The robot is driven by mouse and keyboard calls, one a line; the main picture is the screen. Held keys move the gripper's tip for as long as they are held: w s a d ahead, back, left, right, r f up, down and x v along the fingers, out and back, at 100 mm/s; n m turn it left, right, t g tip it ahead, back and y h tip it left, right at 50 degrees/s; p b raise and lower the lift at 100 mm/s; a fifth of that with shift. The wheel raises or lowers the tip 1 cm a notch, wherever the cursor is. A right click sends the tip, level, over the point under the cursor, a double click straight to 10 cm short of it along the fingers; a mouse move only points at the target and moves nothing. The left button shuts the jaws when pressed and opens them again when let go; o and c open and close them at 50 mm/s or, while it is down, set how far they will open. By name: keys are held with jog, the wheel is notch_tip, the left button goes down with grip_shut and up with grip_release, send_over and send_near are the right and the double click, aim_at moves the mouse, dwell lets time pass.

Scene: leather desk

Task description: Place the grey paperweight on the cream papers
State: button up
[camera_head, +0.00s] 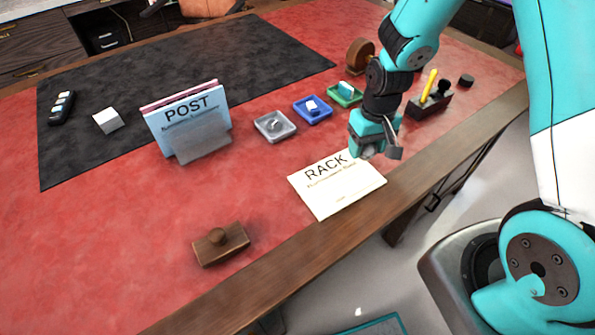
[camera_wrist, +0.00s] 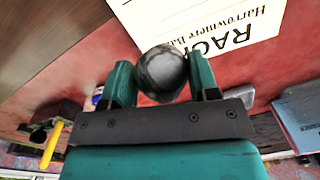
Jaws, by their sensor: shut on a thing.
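My gripper (camera_head: 375,149) is shut on the grey paperweight (camera_head: 366,153), a rounded dark grey stone. The paperweight shows clearly between the two fingers in the wrist view (camera_wrist: 162,72). The cream papers (camera_head: 345,195), printed "RACK", lie flat on the red desk top near its front edge. My gripper is at their upper right corner in the head view. In the wrist view the papers (camera_wrist: 200,35) lie beyond the paperweight, toward the top. The exact height of the paperweight over the desk is hard to tell.
Small grey (camera_head: 262,125), blue (camera_head: 323,116) and green (camera_head: 333,97) trays stand behind the papers. A letter rack marked "POST" (camera_head: 203,145) stands left. A wooden blotter (camera_head: 220,245) lies front left. A pen stand (camera_head: 428,107) is right of my gripper. Red desk between papers and blotter is clear.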

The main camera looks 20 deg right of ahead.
jog(key=w+a+r+n+b, duration=0.2)
jog(key=a+r+n+b, duration=0.4)
jog(key=a+r, duration=0.55)
send_over(319, 177)
notch_tip(319, 177, down, 13)
jog(key=shift+d+f+b, duration=0.1)
jog(key=shift+f+b, duration=0.05)
jog(key=shift+b, duration=0.25)
jog(key=shift+w+f, duration=0.1)
jog(key=shift+f, duration=2.05)
jog(key=shift+f, duration=0.15)
jog(key=o, duration=1)
